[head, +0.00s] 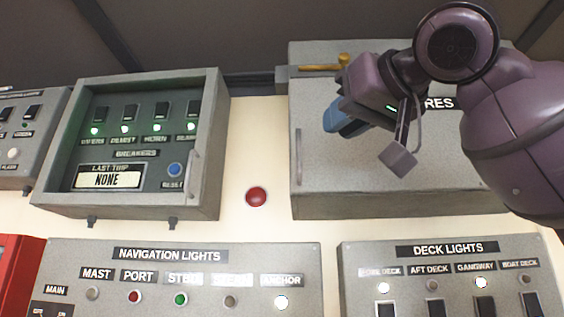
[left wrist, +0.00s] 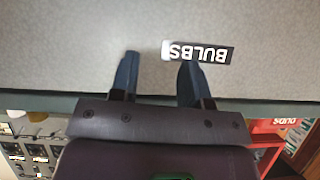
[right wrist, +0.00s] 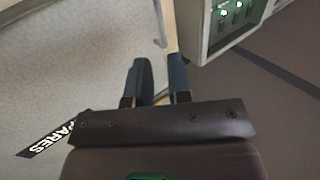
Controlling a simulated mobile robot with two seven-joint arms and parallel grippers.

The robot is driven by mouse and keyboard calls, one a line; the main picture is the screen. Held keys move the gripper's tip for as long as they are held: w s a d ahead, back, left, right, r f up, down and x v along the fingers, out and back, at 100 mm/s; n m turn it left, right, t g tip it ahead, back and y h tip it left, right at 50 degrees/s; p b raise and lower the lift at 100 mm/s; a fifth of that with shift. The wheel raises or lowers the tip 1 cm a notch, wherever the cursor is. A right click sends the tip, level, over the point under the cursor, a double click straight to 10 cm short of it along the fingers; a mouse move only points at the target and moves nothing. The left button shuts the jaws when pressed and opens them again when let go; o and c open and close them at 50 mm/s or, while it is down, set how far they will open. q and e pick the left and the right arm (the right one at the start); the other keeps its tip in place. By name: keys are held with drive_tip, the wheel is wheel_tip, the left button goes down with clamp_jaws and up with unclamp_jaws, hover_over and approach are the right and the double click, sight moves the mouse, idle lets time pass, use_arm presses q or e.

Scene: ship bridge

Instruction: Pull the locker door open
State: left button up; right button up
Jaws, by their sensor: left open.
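The grey locker door (head: 330,185), its label partly hidden and ending in "RES", is at the upper right of the head view and looks shut. Its upright bar handle (head: 298,157) is on the left edge; the handle also shows ahead of the fingers in the right wrist view (right wrist: 159,22). A yellow bolt (head: 322,68) lies along the door's top left. My right gripper (head: 338,122) is in front of the door, right of the handle, open with nothing seen between its fingers. My left gripper (left wrist: 157,70) is open, facing a grey surface labelled "BULBS" (left wrist: 217,52).
A grey breaker box (head: 212,140) with a clear-fronted frame and side handle is to the left. A red button (head: 256,196) is on the cream wall between. Navigation lights (head: 180,270) and deck lights (head: 410,275) panels are below. A red box (head: 15,270) is at lower left.

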sight(300, 149)
drive_tip(key=p+x, duration=0.3)
drive_tip(key=x, duration=0.6)
drive_tip(key=shift+w+a+r, duration=0.2)
drive_tip(key=shift+w, duration=0.1)
drive_tip(key=shift+w+a, duration=0.4)
drive_tip(key=shift+w, duration=0.15)
use_arm(q)
drive_tip(key=shift+s+a+r+g, duration=0.25)
drive_tip(key=shift+s+r+g, duration=0.05)
drive_tip(key=shift+s+r, duration=0.35)
use_arm(e)
clamp_jaws()
